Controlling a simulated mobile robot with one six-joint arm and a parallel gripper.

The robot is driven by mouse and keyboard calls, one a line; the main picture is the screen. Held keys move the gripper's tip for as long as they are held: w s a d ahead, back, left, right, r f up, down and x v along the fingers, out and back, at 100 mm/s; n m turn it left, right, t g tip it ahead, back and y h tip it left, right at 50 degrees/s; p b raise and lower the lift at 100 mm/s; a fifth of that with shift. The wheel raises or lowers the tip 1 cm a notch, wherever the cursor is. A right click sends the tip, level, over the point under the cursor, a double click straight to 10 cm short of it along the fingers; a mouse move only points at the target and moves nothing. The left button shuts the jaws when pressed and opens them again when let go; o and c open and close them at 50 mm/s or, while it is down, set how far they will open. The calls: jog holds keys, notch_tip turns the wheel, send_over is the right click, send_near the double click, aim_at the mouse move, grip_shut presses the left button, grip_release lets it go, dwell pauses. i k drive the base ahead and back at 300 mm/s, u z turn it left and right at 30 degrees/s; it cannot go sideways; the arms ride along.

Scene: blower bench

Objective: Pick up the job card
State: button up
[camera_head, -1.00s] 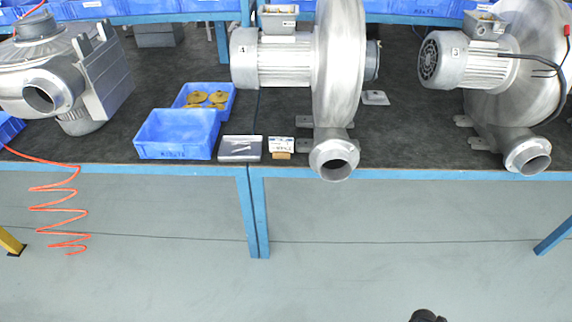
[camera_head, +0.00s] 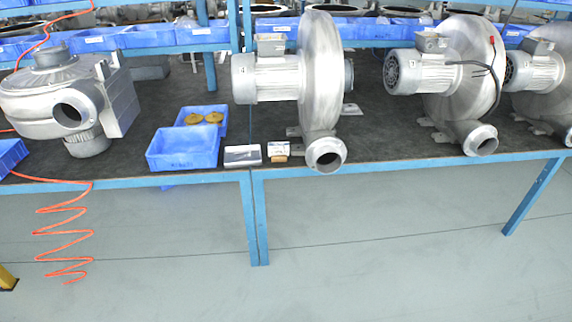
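A small white card with print (camera_head: 278,148), which looks like the job card, stands at the bench's front edge on a small brown block (camera_head: 279,159). It is between a shallow metal tray (camera_head: 243,163) on its left and the outlet of the middle blower (camera_head: 318,90) on its right. Its print is too small to read. My gripper is not in view.
An empty-looking blue bin (camera_head: 183,150) and a blue bin with yellow-brass parts (camera_head: 215,116) stand left of the tray. More blowers (camera_head: 440,80) line the dark bench (camera_head: 380,145). An orange coiled hose (camera_head: 65,238) hangs at left. Floor in front is clear.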

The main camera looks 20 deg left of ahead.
aim_at(278, 151)
jog(key=z, duration=0.85)
jog(key=k, duration=0.25)
jog(key=u, duration=3.05)
jog(key=i, duration=1.15)
